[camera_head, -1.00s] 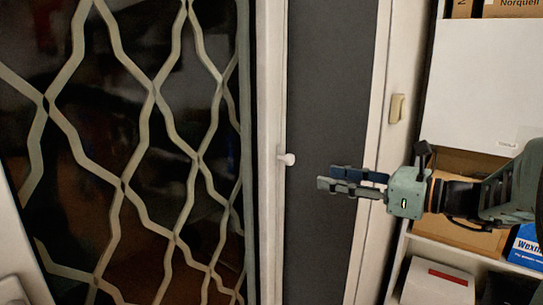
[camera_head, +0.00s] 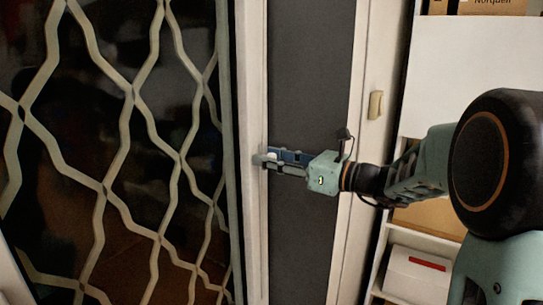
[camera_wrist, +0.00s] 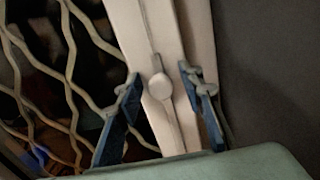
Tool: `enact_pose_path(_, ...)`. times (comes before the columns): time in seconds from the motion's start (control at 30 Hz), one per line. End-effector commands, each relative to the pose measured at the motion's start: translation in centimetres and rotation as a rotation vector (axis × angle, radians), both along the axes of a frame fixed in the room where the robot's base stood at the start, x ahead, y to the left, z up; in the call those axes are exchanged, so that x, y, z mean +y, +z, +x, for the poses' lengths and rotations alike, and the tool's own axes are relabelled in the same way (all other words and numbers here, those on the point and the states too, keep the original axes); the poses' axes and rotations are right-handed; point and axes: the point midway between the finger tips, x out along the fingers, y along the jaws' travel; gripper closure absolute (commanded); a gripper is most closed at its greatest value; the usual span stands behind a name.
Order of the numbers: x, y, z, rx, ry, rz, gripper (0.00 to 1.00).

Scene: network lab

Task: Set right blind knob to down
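The white round knob (camera_wrist: 160,86) sits on the pale frame strip, between my two fingers in the wrist view. My gripper (camera_wrist: 162,80) is open, with one blue-padded finger on each side of the knob and visible gaps to both. In the head view my gripper (camera_head: 266,158) reaches left to the frame, and its fingers largely hide the knob. I cannot tell whether the fingers touch the frame.
A dark glass pane with a pale diamond lattice (camera_head: 124,92) lies to the left. A dark grey panel (camera_head: 310,80) is right of the frame, then a light switch (camera_head: 375,105). Shelves with boxes (camera_head: 419,280) stand at the far right.

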Motion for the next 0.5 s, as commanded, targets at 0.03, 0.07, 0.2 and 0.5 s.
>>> enact_pose_path(0.03,0.06,-0.01,0.07,0.0,0.0,0.0,0.65)
enact_pose_path(0.07,0.08,-0.01,0.08,0.0,-0.001,0.0,0.65)
enact_pose_path(0.2,0.07,-0.02,0.08,0.0,-0.001,0.0,0.65)
enact_pose_path(0.5,0.04,-0.01,0.06,0.0,-0.001,0.0,0.93)
